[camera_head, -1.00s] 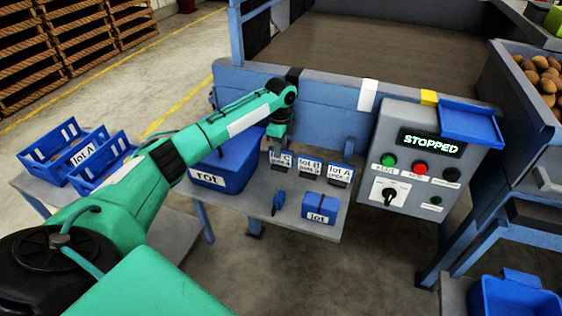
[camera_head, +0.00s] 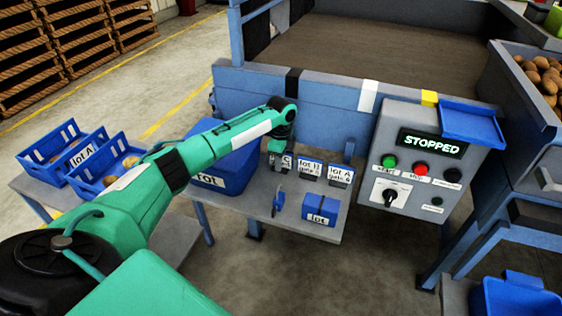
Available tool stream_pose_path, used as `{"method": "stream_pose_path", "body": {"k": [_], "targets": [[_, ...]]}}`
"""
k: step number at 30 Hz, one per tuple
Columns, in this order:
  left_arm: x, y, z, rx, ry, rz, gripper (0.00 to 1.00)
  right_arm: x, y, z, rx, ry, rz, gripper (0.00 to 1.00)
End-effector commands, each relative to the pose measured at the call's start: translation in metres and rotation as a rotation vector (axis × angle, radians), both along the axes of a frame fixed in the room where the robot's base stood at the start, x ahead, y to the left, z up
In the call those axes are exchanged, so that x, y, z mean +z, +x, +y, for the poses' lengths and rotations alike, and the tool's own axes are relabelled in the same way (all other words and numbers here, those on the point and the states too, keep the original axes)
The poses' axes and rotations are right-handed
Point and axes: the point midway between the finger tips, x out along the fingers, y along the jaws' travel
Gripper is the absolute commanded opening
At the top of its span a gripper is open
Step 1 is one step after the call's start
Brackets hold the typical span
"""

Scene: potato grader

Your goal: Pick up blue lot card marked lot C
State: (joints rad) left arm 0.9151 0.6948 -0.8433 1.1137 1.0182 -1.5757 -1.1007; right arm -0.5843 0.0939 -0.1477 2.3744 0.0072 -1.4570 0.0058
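The lot C card (camera_head: 288,163) stands at the left end of a row of cards on the grey side table; only its right part with a "C" shows, as my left gripper covers the rest. My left gripper (camera_head: 277,158) points down right at this card. Its fingers are small and dark here, and I cannot tell whether they are open or closed on it. The lot B card (camera_head: 310,169) and the lot A card (camera_head: 341,176) stand to the right. My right gripper is not in view.
A blue bin marked "rot" (camera_head: 232,178) stands left of the cards, partly behind my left arm. A small blue item (camera_head: 278,203) and a blue box marked "lot" (camera_head: 320,209) are in front of them. The control panel (camera_head: 421,165) reads STOPPED at the right.

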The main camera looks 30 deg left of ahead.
Motion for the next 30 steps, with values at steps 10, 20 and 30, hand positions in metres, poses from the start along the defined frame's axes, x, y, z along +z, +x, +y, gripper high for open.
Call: {"method": "stream_pose_path", "body": {"k": [10, 20, 30], "targets": [[-0.001, 0.0, 0.0, 0.0, 0.0, 0.0, 0.0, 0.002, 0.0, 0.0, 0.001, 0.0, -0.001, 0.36], [-0.001, 0.0, 0.0, 0.0, 0.0, 0.0, 0.0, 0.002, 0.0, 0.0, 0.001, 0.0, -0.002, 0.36], [0.028, 0.001, 0.0, 0.0, -0.001, -0.003, 0.0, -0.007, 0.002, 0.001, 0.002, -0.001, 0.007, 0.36]]}}
